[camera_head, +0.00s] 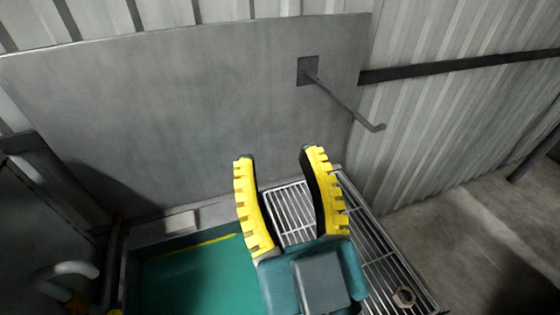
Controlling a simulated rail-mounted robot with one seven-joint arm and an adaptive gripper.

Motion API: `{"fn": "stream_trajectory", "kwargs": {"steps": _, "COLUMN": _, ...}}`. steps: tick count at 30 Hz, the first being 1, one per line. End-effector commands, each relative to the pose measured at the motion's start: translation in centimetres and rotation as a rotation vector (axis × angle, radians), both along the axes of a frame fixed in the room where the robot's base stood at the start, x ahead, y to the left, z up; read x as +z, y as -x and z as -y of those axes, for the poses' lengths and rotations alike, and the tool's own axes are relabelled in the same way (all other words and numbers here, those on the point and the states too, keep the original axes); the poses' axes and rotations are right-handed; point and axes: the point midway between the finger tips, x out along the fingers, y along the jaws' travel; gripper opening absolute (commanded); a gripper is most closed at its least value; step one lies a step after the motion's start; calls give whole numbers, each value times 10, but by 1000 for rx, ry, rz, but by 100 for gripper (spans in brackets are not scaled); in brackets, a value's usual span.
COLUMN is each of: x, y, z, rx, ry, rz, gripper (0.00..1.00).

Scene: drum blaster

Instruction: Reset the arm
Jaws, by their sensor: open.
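My gripper (280,158) shows at the lower middle of the head view. It has two yellow toothed fingers on a teal and grey body. The fingers stand apart with nothing between them, so it is open and empty. It points away from me toward the grey wall panel, above a metal grate (376,236). My arm behind the gripper body is out of the frame.
A hooked rod (345,103) sticks out of the grey panel (190,105). A teal surface (190,280) lies left of the gripper. A curved pale handle (65,271) is at lower left. Open floor (450,240) lies right.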

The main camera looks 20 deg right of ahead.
Motion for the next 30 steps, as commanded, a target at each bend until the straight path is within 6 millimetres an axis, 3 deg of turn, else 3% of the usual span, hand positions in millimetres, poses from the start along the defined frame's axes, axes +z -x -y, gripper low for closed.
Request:
{"fn": "stream_trajectory", "kwargs": {"steps": 4, "x": 13, "y": 0, "z": 0, "rx": 1, "ry": -2, "rz": 0, "gripper": 49}}
{"fn": "stream_trajectory", "kwargs": {"steps": 7, "x": 41, "y": 0, "z": 0, "rx": 1, "ry": -4, "rz": -1, "gripper": 49}}
{"fn": "stream_trajectory", "kwargs": {"steps": 24, "x": 290, "y": 0, "z": 1, "rx": 5, "ry": -15, "rz": -2, "gripper": 49}}
{"fn": "stream_trajectory", "kwargs": {"steps": 27, "x": 319, "y": 0, "z": 1, "rx": 4, "ry": -17, "rz": -1, "gripper": 49}}
{"fn": "stream_trajectory", "kwargs": {"steps": 30, "x": 327, "y": 0, "z": 1, "rx": 5, "ry": -18, "rz": -1, "gripper": 49}}
